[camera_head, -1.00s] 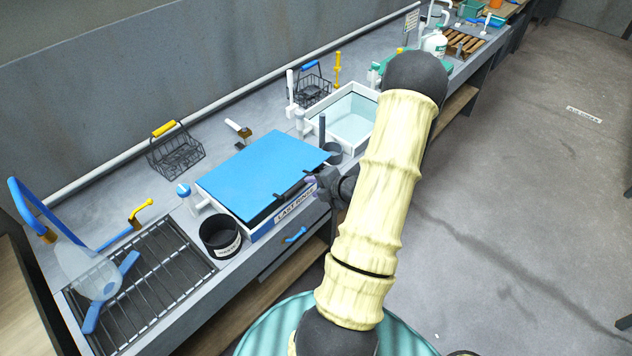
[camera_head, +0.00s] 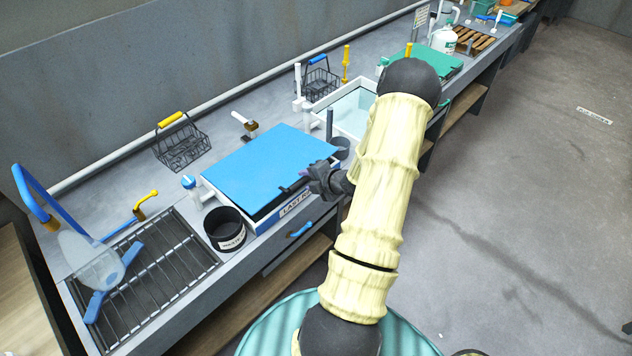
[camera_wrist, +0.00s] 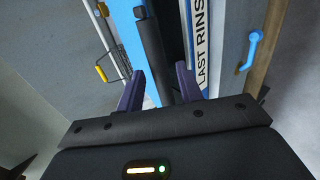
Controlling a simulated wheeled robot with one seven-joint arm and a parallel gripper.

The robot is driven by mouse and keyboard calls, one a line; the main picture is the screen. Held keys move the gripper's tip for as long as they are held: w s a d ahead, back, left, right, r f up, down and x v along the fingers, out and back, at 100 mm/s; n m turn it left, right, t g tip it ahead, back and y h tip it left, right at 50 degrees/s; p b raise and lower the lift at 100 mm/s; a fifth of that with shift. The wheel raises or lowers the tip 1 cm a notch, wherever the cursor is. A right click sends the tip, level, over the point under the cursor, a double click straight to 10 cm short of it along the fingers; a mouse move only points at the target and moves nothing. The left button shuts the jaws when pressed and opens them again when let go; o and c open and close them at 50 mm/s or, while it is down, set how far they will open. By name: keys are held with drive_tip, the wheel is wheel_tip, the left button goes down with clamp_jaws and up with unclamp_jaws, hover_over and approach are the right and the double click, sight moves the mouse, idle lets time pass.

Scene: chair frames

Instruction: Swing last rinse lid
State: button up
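The last rinse lid (camera_head: 268,162) is a flat blue panel lying over a white basin labelled "LAST RINSE" (camera_head: 296,205). It looks lowered, with a dark gap along its front edge. My gripper (camera_head: 306,178) is at the lid's front right edge, partly hidden by my wrist. In the wrist view, the two purple fingers of my gripper (camera_wrist: 160,88) are apart. A dark bar (camera_wrist: 152,50) along the lid's front lies ahead, between the fingers' lines. The blue lid (camera_wrist: 128,30) shows at its left. I cannot tell whether a finger touches the bar.
A black pot (camera_head: 226,230) stands at the basin's front left, near a wire rack (camera_head: 160,275). A wire basket (camera_head: 182,148) with a yellow handle is behind. An open water basin (camera_head: 352,112) lies to the right. A blue drawer handle (camera_head: 300,230) is below.

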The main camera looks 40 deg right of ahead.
sight(301, 191)
drive_tip(key=shift+w+f, duration=0.4)
drive_tip(key=shift+w, duration=0.1)
drive_tip(key=shift+w+f, duration=0.1)
drive_tip(key=shift+w, duration=0.05)
drive_tip(key=shift+c, duration=0.7)
clamp_jaws()
drive_tip(key=f+b, duration=0.5)
drive_tip(key=shift+s, duration=0.3)
drive_tip(key=shift+c, duration=0.9)
unclamp_jaws()
drive_tip(key=shift+f, duration=0.15)
drive_tip(key=o, duration=0.5)
drive_tip(key=shift+r, duration=0.2)
drive_tip(key=b+v, duration=0.1)
drive_tip(key=v, duration=1.6)
drive_tip(key=shift+s+a+r+b, duration=0.1)
drive_tip(key=shift+a+r+b, duration=0.1)
drive_tip(key=shift+b, duration=0.2)
